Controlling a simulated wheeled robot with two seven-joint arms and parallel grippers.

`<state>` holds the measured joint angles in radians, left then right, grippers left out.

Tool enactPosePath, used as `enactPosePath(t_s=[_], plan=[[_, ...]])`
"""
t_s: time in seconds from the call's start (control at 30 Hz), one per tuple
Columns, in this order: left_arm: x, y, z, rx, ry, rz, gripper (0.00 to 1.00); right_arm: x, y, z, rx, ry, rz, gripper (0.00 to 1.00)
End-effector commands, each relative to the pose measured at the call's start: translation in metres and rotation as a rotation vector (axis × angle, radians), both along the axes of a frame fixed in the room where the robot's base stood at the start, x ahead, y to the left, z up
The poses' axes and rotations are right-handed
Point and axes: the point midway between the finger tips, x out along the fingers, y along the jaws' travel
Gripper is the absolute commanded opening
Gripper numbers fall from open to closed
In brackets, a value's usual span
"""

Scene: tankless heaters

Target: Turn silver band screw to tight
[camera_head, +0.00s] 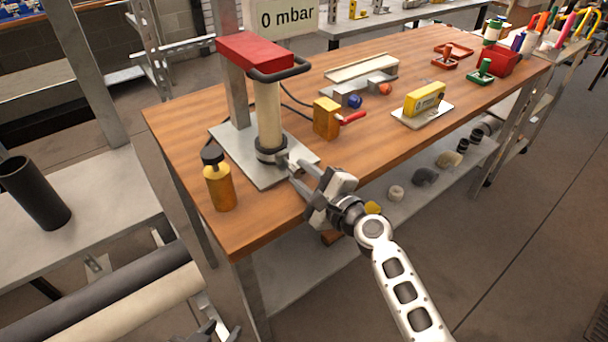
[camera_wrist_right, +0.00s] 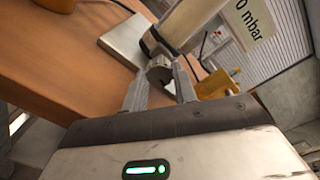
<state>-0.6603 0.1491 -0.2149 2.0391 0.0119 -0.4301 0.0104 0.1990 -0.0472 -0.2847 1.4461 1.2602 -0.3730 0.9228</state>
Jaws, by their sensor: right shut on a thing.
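The cream vertical pipe (camera_head: 267,112) stands on a grey metal plate (camera_head: 240,162) under a red block. A dark and silver band (camera_head: 270,152) wraps its lower end. The band's screw (camera_wrist_right: 159,74) shows as a small grey piece between my right fingers in the right wrist view. My right gripper (camera_head: 287,163) reaches the band from the front right. It is shut on the screw; its fingers (camera_wrist_right: 160,86) lie on either side of it. How tight the screw is cannot be told. A dark part of my left gripper (camera_head: 208,333) shows at the bottom edge, mostly cut off.
An orange bottle with a black cap (camera_head: 217,182) stands left of the plate. A yellow block with a red handle (camera_head: 327,118) and a yellow gauge box (camera_head: 425,98) stand to the right. A sign (camera_head: 286,17) reads 0 mbar.

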Motion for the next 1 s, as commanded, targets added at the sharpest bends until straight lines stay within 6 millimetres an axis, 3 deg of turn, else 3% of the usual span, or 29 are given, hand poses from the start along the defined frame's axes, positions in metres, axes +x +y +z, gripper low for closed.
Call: enactPosePath(t_s=[0.27,0.3,0.37,0.77,1.0], plan=[[0.000,0.000,0.000,0.000,0.001,0.001,0.36,0.000,0.000,-0.001,-0.001,0.002,0.000,0.05],[0.000,0.000,0.000,0.000,0.001,0.001,0.36,0.000,0.000,-0.001,-0.001,0.002,0.000,0.33],[0.000,0.000,-0.001,0.000,0.001,0.001,0.36,0.000,0.000,-0.001,-0.001,0.002,0.000,0.49],[0.000,-0.001,-0.001,-0.003,0.003,0.002,0.36,-0.002,0.000,-0.005,-0.005,0.008,0.005,0.49],[0.000,-0.001,0.000,-0.003,0.003,0.002,0.36,-0.011,-0.010,-0.005,-0.007,0.009,0.015,0.49]])
